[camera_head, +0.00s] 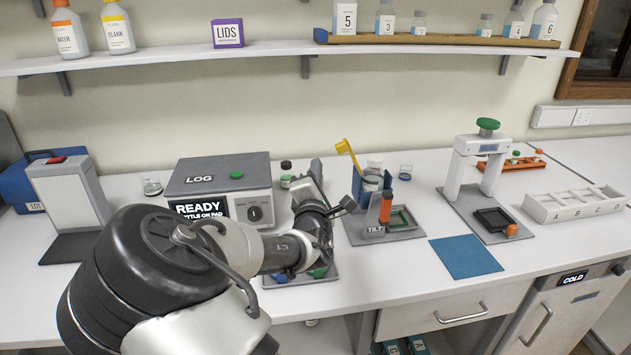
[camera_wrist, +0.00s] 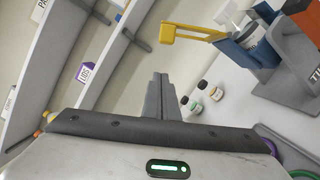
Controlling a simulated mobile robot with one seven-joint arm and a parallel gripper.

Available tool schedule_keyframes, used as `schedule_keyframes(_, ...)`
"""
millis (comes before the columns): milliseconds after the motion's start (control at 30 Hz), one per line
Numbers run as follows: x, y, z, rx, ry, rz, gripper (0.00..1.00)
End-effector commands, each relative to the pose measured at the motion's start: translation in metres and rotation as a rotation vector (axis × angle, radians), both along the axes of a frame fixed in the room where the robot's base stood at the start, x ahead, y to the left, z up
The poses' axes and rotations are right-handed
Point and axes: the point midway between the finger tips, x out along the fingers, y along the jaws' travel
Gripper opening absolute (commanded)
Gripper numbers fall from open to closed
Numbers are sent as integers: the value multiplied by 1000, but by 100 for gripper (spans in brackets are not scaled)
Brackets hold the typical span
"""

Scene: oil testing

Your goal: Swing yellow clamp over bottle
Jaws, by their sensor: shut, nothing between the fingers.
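The yellow clamp (camera_head: 347,152) stands raised and tilted to the left above the blue holder (camera_head: 357,187) on the grey TILT stand (camera_head: 403,232). It also shows at the top of the wrist view (camera_wrist: 190,32). A white-capped bottle (camera_head: 374,162) stands upright in the holder, partly hidden by it; the clamp is not over its cap. In the wrist view the bottle (camera_wrist: 250,36) is beside the clamp's arm. My gripper (camera_head: 316,164) is left of the stand, apart from the clamp. Its fingers (camera_wrist: 160,82) are shut and empty.
Small capped bottles (camera_head: 286,181) stand just left of my gripper, by the LOG box (camera_head: 215,172). A glass beaker (camera_head: 406,171) stands behind right. A blue mat (camera_head: 466,257) lies clear to the right.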

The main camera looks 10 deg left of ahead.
Motion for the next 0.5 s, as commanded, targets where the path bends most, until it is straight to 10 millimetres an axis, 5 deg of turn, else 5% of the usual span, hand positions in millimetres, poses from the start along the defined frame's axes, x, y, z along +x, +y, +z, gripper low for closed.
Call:
schedule_keyframes(67,17,0,2,-1,0,-1,0)
schedule_keyframes(233,20,-24,14,0,1,-3,0)
schedule_keyframes(500,23,-34,18,0,1,0,0)
